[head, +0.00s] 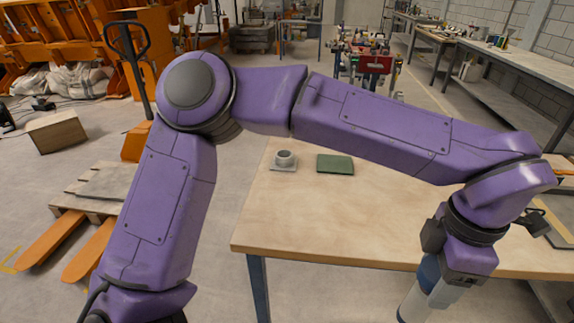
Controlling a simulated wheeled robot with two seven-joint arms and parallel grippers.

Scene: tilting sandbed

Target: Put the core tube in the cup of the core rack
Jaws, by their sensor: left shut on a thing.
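The core rack (283,168) is a small grey base with a round grey cup (285,156) on it, standing near the far left of the wooden table. The cup's opening faces up and looks empty. My left arm reaches across the view, and its gripper (432,288) points down at the lower right, by the table's front edge. It is shut on the core tube (411,304), a pale cylinder with a blue part near the fingers. The tube hangs slightly tilted, well apart from the rack, and its lower end is near the bottom of the picture. My right gripper is not in view.
A flat green pad (335,164) lies just right of the rack. The wooden table (320,225) is bare in its front left and middle. A dark flat item (537,222) lies at the table's right side. My left arm hides part of the table's far side.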

